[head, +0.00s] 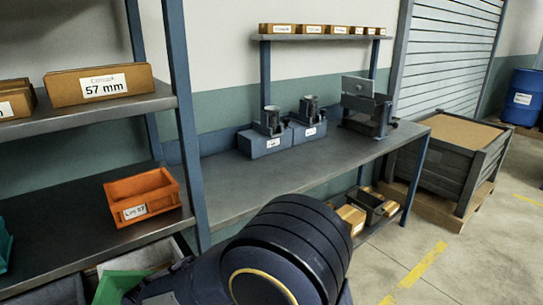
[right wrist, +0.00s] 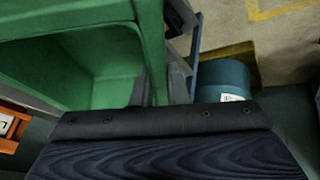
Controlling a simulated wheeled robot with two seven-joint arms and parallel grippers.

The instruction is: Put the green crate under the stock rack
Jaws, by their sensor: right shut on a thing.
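The green crate (head: 118,286) shows in part at the bottom left of the head view, in front of the lower part of the stock rack (head: 100,116). In the right wrist view the same green crate (right wrist: 95,75) fills the upper left, with its hollow inside and a wall edge close to the gripper. My right gripper (right wrist: 162,90) is shut on the crate's wall; its fingertips are mostly hidden behind its dark body. My dark arm covers the bottom middle of the head view. My left gripper is not in view.
An orange bin (head: 143,197) and a box marked 57 mm (head: 100,85) stand on the rack's shelves. Grey bins (head: 138,262) sit low beneath. A workbench (head: 235,190) adjoins the rack. Clear floor (head: 450,260) lies at right; a teal drum (right wrist: 224,80) shows in the wrist view.

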